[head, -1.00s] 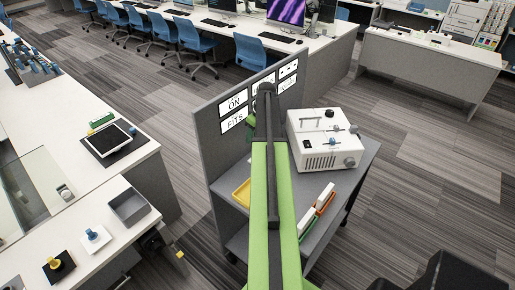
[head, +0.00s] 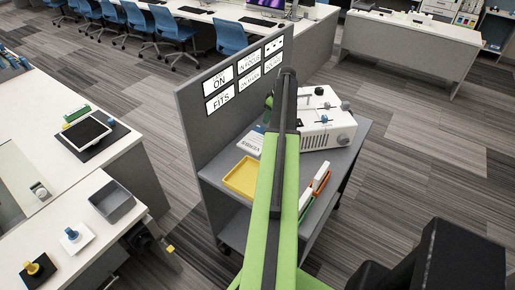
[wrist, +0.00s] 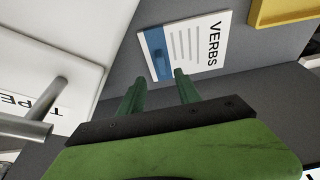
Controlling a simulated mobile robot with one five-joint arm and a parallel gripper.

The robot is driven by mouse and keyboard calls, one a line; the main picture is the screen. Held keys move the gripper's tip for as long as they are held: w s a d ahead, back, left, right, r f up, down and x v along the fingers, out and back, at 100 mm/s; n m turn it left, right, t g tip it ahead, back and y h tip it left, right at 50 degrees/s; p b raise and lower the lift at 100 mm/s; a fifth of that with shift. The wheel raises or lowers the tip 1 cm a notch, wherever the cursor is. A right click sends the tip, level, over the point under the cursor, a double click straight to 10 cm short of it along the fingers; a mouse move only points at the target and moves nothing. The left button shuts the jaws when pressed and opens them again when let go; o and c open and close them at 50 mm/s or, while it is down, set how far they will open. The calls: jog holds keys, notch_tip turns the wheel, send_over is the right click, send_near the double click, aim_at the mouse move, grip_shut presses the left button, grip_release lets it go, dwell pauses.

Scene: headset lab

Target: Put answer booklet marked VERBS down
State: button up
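The answer booklet marked VERBS (wrist: 197,48) is white with a blue band along one side. In the wrist view it lies flat on the grey cart top, beside a yellow tray (wrist: 285,10). In the head view the booklet (head: 250,142) shows partly, left of my arm, behind the yellow tray (head: 241,177). My gripper (wrist: 158,80) has its two green fingers apart with nothing between them, close to the booklet's blue-banded edge. In the head view my arm hides most of the gripper.
A white machine with knobs (head: 328,125) stands on the cart right of my arm. Orange and green-edged items (head: 316,188) lie at the cart's right edge. A grey panel with label cards (head: 220,130) rises along the cart's left-rear side.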

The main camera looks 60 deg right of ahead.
aim_at(258, 137)
jog(key=b+x, duration=0.1)
jog(key=x, duration=0.2)
jog(key=shift+r, duration=0.15)
jog(key=b+x, duration=0.5)
jog(key=shift+s+a+f, duration=0.15)
jog(key=shift+f, duration=0.05)
jog(key=shift+r, duration=0.15)
grip_shut()
